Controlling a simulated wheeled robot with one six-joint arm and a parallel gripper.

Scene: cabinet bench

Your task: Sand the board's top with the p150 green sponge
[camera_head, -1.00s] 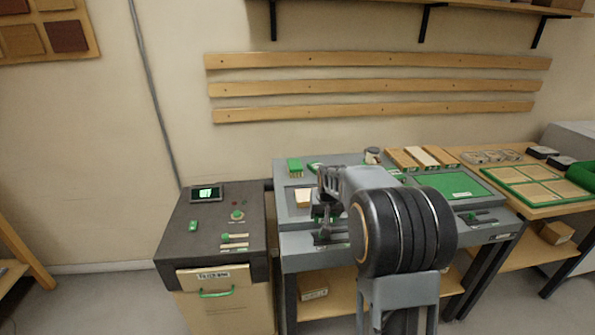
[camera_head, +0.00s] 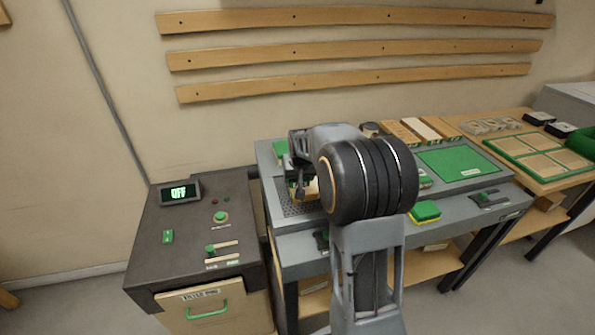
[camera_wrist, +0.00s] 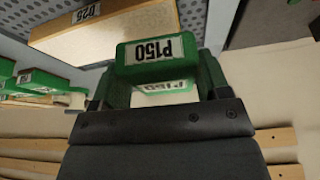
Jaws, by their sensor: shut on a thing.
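My gripper (camera_wrist: 156,82) is shut on the green sponge (camera_wrist: 158,51), whose label reads P150 in the wrist view. The wooden board (camera_wrist: 100,38), labelled D25, lies on a grey perforated surface (camera_wrist: 35,52) right by the sponge. I cannot tell whether the sponge touches the board's top. In the head view the board (camera_head: 312,188) shows as a pale patch, and my arm hides most of it and the held sponge.
Left of the bench is a dark cabinet with a display (camera_head: 181,192) reading OFF. A green and yellow sponge (camera_head: 425,211) sits at the bench's front. A green mat (camera_head: 457,163) and wooden strips (camera_head: 420,130) lie right of my arm.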

